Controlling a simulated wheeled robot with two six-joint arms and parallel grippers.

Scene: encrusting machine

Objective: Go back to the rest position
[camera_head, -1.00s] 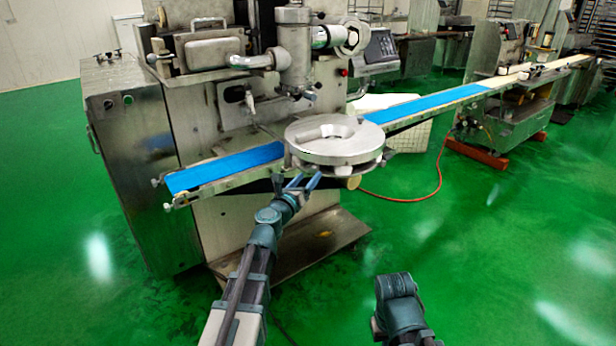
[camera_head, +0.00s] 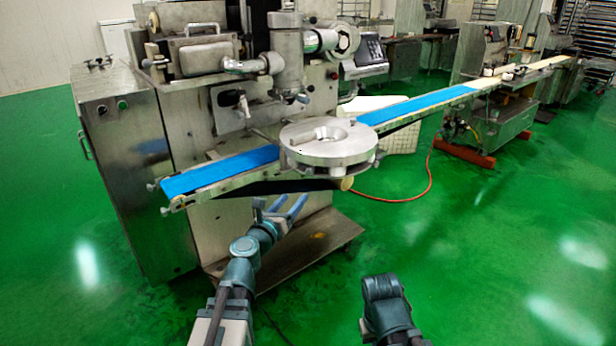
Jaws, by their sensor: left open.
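My left gripper (camera_head: 287,205) is open and empty, with its two blue fingers apart. It is below and in front of the round metal disc part (camera_head: 326,142) of the encrusting machine (camera_head: 185,110), clear of it in the picture. My right arm (camera_head: 385,305) shows at the bottom, right of the middle. Its gripper cannot be made out.
A blue conveyor belt (camera_head: 222,171) runs from the machine's left front past the disc to the far right. A metal base plate (camera_head: 310,246) lies low under the machine. A red hose (camera_head: 400,198) lies on the green floor (camera_head: 500,240), which is open at the right.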

